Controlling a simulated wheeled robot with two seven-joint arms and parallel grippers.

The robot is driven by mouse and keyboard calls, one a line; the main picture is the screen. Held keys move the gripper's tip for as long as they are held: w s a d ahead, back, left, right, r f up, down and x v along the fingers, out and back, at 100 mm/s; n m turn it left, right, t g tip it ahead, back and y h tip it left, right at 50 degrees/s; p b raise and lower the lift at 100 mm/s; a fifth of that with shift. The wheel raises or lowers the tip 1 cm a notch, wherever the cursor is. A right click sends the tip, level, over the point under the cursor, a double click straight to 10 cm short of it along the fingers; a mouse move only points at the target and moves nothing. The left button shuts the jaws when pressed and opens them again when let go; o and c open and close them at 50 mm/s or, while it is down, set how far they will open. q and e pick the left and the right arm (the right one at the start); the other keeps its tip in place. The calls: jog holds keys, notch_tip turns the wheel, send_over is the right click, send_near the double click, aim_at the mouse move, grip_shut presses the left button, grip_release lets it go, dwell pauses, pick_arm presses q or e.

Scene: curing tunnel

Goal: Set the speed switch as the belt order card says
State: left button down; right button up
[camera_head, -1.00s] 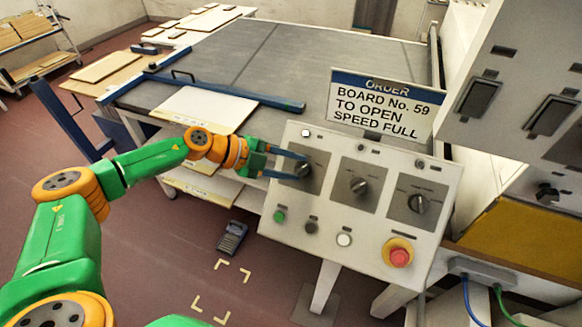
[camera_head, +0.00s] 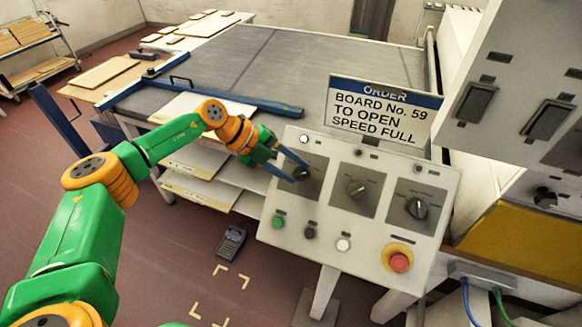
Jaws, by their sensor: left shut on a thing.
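The order card (camera_head: 384,110) stands above the control panel and reads "ORDER, BOARD No. 59 TO OPEN, SPEED FULL". The sloped grey panel (camera_head: 300,262) carries three rotary switches in a row: a left one (camera_head: 301,173), a middle one (camera_head: 356,187) and a right one (camera_head: 416,208). Their small labels are too small to read. My left gripper (camera_head: 299,170) has its blue fingers around the knob of the left switch and is shut on it. The fingers partly hide that knob and its pointer. My right gripper does not show.
Below the switches are a green button (camera_head: 278,221), a black button (camera_head: 310,232), a white button (camera_head: 343,244) and a red emergency stop (camera_head: 398,261). A grey cabinet (camera_head: 520,60) with levers stands at the right. A pedal (camera_head: 231,242) lies on the floor.

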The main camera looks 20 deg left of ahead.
pick_arm(q)
jog(key=shift+s+f, duration=0.15)
jog(key=shift+f, duration=0.05)
jog(key=c, duration=0.8)
grip_release()
jog(key=shift+c, duration=0.2)
jog(key=o, duration=0.4)
jog(key=shift+d, duration=0.1)
jog(key=shift+o, duration=0.2)
jog(key=shift+r, duration=0.1)
jog(key=b+v, duration=0.2)
jog(key=v, duration=0.5)
jog(key=shift+b, duration=0.4)
